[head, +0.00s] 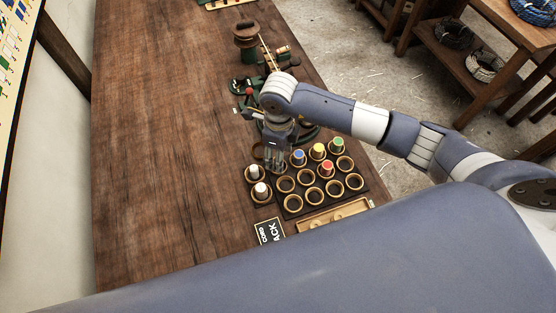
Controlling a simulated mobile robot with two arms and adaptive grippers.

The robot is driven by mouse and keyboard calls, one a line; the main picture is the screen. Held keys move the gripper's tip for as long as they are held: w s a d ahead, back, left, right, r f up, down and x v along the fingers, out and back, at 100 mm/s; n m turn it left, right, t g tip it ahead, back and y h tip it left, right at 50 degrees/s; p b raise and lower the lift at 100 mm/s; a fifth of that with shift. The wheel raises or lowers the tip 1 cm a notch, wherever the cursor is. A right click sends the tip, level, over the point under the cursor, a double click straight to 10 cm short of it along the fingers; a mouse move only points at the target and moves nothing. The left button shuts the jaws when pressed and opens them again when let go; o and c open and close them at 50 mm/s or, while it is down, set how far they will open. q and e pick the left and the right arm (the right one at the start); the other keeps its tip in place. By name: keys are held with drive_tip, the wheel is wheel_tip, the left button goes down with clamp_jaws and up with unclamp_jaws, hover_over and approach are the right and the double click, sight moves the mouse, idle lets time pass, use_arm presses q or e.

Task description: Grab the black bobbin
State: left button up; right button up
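The dark bobbin rack (311,201) lies on the wooden workbench, with several round wooden-rimmed holders. Its back holders carry a blue-topped bobbin (298,155), a yellow one (318,150) and a green one (337,144). A red one (327,168) sits in front of them. Two white bobbins (261,190) stand in holders at the left. I cannot make out a black bobbin; my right gripper may hide it. My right gripper (274,164) points down over the rack's back left part. Its fingers are too small and overlapped to read. My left gripper is not in view.
A wooden tray (336,215) and a black lettered sign (269,231) lie at the rack's front. Green machinery (243,86) and a wooden spool (246,33) stand farther back. The bench (170,150) is clear on the left. Shelves with rope coils (453,34) stand at right.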

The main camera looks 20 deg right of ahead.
drive_tip(key=shift+a+f+p, duration=0.15)
drive_tip(key=shift+f+p, duration=0.2)
drive_tip(key=shift+f, duration=0.95)
drive_tip(key=shift+w+f, duration=0.1)
drive_tip(key=shift+f, duration=0.05)
drive_tip(key=c, duration=1)
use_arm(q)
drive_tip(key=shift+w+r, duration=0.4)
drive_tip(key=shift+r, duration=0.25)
use_arm(e)
drive_tip(key=shift+c, duration=0.2)
